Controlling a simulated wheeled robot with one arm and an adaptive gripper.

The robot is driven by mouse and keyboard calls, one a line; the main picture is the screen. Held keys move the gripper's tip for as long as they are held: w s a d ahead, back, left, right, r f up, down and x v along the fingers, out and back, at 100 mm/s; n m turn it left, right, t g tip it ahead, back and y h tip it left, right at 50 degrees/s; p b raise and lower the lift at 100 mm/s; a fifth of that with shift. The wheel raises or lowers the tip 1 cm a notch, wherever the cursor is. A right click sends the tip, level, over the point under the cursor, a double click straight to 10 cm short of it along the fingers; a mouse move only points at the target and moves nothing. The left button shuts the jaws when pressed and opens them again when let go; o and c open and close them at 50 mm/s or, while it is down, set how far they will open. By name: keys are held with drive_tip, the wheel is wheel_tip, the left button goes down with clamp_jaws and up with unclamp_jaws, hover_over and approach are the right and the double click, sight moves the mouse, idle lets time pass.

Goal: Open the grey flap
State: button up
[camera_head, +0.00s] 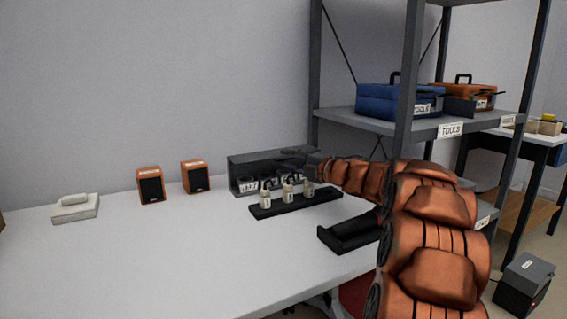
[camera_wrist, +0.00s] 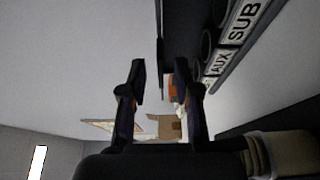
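A dark grey box (camera_head: 243,170) with labelled openings along its front stands at the back of the white table. In the wrist view its front (camera_wrist: 207,72) shows round openings and labels, including "AUX" and "SUB". A thin dark panel, apparently the grey flap (camera_wrist: 160,55), is seen nearly edge-on beside the openings. My gripper (camera_wrist: 161,85) is open, with a wide gap between its fingers. The flap's lower end shows between the fingertips; I cannot tell whether they touch it. In the head view my gripper (camera_head: 300,152) is at the box's upper right, small and partly merged with it.
A black rack (camera_head: 322,195) with several small pale bottles stands before the box. A black tray (camera_head: 345,236) lies nearer. A metal shelf (camera_head: 405,75) rises right; the front table is clear.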

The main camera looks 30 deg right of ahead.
sight(277, 155)
drive_tip(key=shift+x, duration=1.2)
drive_tip(key=shift+c, duration=0.2)
clamp_jaws()
